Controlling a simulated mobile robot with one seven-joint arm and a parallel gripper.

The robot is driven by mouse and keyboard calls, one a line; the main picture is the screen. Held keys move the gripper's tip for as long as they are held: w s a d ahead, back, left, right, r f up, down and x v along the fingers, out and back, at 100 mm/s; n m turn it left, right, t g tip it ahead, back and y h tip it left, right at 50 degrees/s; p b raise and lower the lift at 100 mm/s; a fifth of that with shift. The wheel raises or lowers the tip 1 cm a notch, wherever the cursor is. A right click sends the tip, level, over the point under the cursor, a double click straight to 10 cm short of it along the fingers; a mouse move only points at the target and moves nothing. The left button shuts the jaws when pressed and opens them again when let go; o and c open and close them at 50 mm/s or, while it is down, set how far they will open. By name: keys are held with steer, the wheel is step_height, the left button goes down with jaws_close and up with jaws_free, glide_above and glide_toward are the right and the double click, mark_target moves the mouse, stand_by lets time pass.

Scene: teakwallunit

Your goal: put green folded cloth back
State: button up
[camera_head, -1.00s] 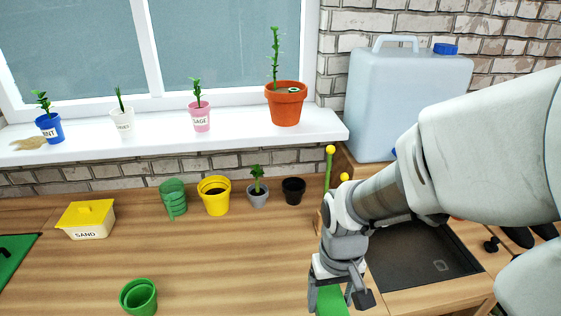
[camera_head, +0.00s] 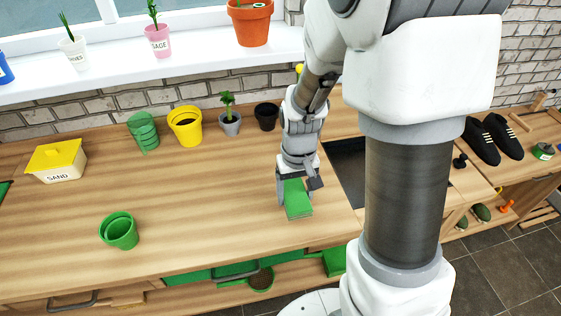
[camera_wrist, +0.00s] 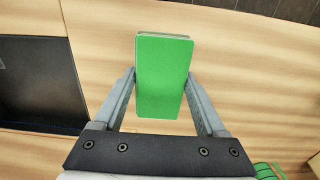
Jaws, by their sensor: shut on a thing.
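The green folded cloth (camera_head: 298,203) is a flat green block with a paler layered edge. My gripper (camera_head: 295,186) is shut on it, low over the worktop near its front edge, left of the dark recessed tray. In the wrist view the cloth (camera_wrist: 163,78) sits between the two grey fingers of my gripper (camera_wrist: 161,95), over bare wood. I cannot tell whether the cloth touches the worktop.
A green pot (camera_head: 119,231) stands on the left worktop; a sand box (camera_head: 57,161) and several pots line the back. The dark tray (camera_head: 347,170) is at right. Below the front edge are a green drawer front (camera_head: 190,276) and a green item (camera_head: 334,262).

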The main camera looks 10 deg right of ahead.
mark_target(293, 200)
steer(key=shift+w+f, duration=0.65)
steer(key=shift+w, duration=0.25)
steer(key=shift+f, duration=1.9)
steer(key=shift+f+b, duration=0.15)
steer(key=shift+b, duration=0.25)
steer(key=o, duration=1.4)
